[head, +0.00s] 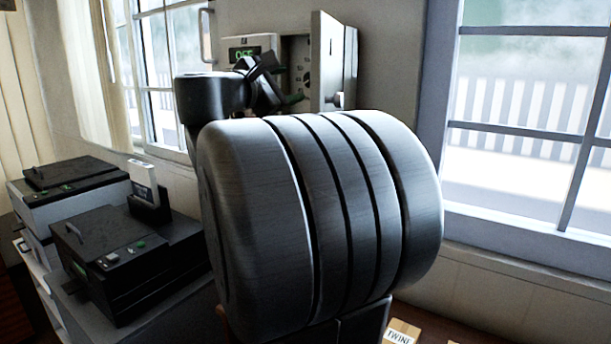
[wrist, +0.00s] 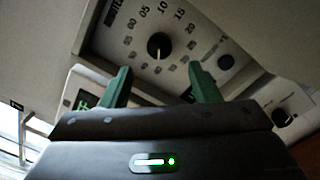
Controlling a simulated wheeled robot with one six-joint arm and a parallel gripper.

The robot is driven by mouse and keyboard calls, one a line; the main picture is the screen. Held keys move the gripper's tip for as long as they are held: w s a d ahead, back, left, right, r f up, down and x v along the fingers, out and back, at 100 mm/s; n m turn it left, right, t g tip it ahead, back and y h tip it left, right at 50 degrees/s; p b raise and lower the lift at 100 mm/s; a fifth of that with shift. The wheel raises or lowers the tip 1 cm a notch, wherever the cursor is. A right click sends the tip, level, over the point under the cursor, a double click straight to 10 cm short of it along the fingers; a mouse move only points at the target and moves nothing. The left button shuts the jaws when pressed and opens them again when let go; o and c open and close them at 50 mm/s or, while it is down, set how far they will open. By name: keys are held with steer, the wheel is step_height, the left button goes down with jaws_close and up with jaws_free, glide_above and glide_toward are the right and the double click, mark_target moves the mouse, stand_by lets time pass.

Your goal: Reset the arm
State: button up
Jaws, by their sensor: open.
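My gripper (wrist: 160,72) is open, with its two green fingers apart and nothing between them. It is in front of a wall control box (head: 298,62), whose door (head: 328,60) stands open. In the wrist view a numbered dial with a black knob (wrist: 159,46) lies beyond the gap between the fingertips. I cannot tell whether a finger touches the panel. A dark round button (wrist: 225,62) and a second knob (wrist: 283,117) are to the right. A green-lit display (head: 244,54) is left of the box and seems to read OFF. My gripper partly hides the box in the head view.
Two black-topped machines (head: 75,173) (head: 128,250) stand at the left, with a pale upright device (head: 143,182) by the nearer one. A box marked TWINE (head: 400,332) is low at the bottom right. A window (head: 530,120) is on the right. My arm hides the middle.

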mark_target(305, 81)
steer(key=p+x, duration=0.1)
steer(key=x, duration=0.6)
steer(key=shift+w+d+r, duration=0.1)
steer(key=shift+w+d, duration=0.15)
steer(key=shift+w, duration=0.05)
steer(key=shift+s+a, duration=0.1)
steer(key=shift+a, duration=0.05)
